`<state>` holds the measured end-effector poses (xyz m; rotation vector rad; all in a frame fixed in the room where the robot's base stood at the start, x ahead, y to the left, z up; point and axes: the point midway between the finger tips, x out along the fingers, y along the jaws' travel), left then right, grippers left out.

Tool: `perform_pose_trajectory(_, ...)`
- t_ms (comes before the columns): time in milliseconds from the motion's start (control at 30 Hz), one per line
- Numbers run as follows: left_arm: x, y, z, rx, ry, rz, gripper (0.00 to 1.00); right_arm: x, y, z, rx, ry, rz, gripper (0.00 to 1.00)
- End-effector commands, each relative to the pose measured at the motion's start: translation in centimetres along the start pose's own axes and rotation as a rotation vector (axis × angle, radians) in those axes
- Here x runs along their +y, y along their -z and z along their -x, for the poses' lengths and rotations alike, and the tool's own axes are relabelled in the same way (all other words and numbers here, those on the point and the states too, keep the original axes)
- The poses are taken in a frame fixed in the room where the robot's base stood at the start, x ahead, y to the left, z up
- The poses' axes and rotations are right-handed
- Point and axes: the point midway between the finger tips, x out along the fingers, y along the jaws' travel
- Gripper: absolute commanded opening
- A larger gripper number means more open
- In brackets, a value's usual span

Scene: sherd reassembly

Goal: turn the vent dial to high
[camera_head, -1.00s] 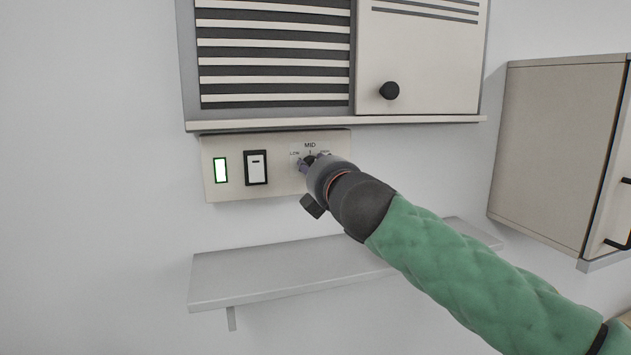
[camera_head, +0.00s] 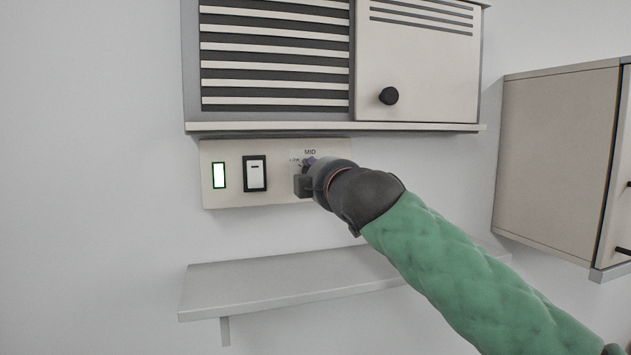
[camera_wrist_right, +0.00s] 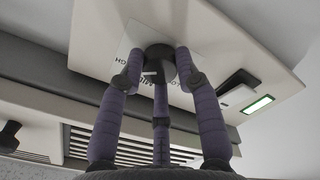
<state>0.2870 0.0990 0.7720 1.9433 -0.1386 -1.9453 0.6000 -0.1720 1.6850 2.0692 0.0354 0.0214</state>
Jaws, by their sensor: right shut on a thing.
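The vent dial (camera_wrist_right: 157,52) is a dark round knob on a pale label plate (camera_wrist_right: 138,38) on the control panel (camera_head: 280,192). My right gripper (camera_head: 310,170) is at the dial; in the right wrist view its purple fingers (camera_wrist_right: 158,68) are shut around the knob. A small white mark on the knob shows between the fingers, on the side facing the MID print; its exact setting is hard to read. In the head view, MID and part of LOW show above my gripper, which hides the dial and the HIGH print. My left gripper is out of view.
A green-lit indicator (camera_head: 219,175) and a rocker switch (camera_head: 255,173) are left of the dial. A slatted vent and cabinet door with a black knob (camera_head: 389,95) are above. A grey shelf (camera_head: 290,282) is below. Another cabinet (camera_head: 555,155) hangs at right.

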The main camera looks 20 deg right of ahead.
Motion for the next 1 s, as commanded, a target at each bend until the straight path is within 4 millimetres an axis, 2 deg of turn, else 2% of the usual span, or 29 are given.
perform_pose_trajectory(600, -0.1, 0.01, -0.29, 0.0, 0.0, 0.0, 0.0, -0.15, -0.02, -0.07, -0.002, 0.003, -0.041, 0.01)
perform_pose_trajectory(633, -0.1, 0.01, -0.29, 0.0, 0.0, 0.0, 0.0, -0.15, -0.02, -0.07, -0.002, 0.003, -0.041, 0.39)
perform_pose_trajectory(700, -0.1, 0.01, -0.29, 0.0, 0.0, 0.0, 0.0, -0.14, -0.02, -0.07, -0.001, 0.003, -0.041, 0.58)
perform_pose_trajectory(1000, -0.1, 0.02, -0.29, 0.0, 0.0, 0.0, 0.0, -0.03, -0.01, -0.01, -0.001, 0.001, -0.04, 0.58)
